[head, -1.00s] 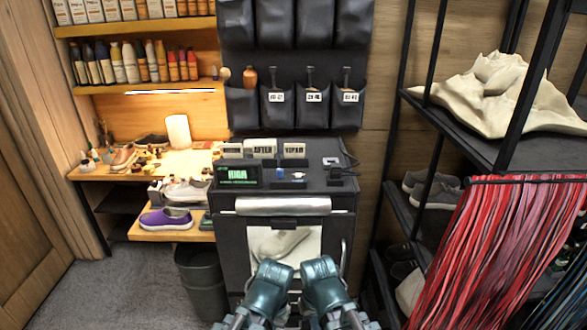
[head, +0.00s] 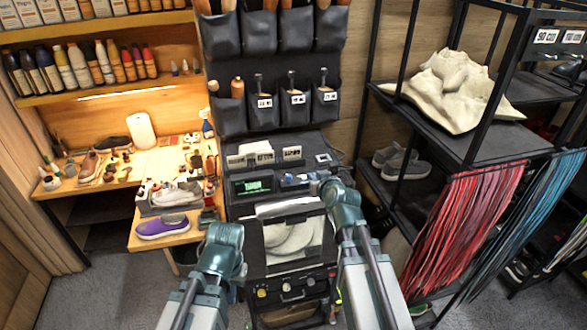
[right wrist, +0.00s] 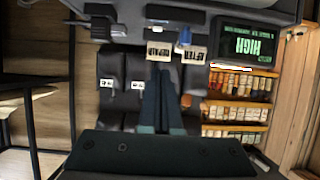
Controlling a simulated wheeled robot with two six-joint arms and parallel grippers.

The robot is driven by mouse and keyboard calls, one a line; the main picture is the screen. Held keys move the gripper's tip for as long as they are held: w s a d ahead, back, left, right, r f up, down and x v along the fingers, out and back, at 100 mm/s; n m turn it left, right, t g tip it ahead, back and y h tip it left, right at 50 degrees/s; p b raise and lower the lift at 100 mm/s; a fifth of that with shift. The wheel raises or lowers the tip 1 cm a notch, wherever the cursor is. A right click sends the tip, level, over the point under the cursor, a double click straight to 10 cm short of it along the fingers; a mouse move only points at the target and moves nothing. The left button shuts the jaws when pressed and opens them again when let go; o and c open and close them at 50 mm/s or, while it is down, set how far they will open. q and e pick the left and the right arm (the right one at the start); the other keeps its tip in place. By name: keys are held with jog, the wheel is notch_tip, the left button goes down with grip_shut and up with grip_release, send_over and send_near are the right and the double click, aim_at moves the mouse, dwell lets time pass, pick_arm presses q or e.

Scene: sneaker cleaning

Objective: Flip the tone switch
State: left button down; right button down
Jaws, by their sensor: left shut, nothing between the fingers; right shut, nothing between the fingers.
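The machine's top panel carries a green-lit display (head: 251,186), which reads HIGH in the right wrist view (right wrist: 248,46), upside down. A small blue knob (right wrist: 184,38) and a pale lever-like part (right wrist: 157,22) sit beside it; I cannot tell which is the tone switch. My right gripper (head: 320,180) is over the panel's right part, close to these controls; its shut, empty fingers (right wrist: 160,75) show in the right wrist view. Contact with a control cannot be made out. My left gripper (head: 226,234) is shut and empty, low in front of the machine's left side.
Label cards (head: 264,153) stand behind the panel, under black hanging pockets (head: 262,112). A black rack (head: 455,140) with shoes and laces stands at right.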

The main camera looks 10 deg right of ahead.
jog(key=shift+w+d+r, duration=0.15)
jog(key=shift+d+r, duration=0.2)
jog(key=shift+r, duration=0.2)
jog(key=shift+w+f, duration=0.1)
jog(key=shift+w, duration=0.05)
jog(key=b, duration=0.5)
send_over(304, 177)
jog(key=s, duration=0.1)
notch_tip(304, 177, down, 4)
jog(key=shift+s+f, duration=0.1)
jog(key=shift+f, duration=0.1)
jog(key=shift+s+f+b, duration=0.3)
jog(key=shift+f+b, duration=0.2)
jog(key=shift+f, duration=0.15)
jog(key=shift+s+f+b, duration=0.3)
jog(key=shift+f+b, duration=0.15)
jog(key=shift+f, duration=0.15)
jog(key=shift+s+f+b, duration=0.15)
jog(key=shift+f+b, duration=0.3)
jog(key=shift+b, duration=0.05)
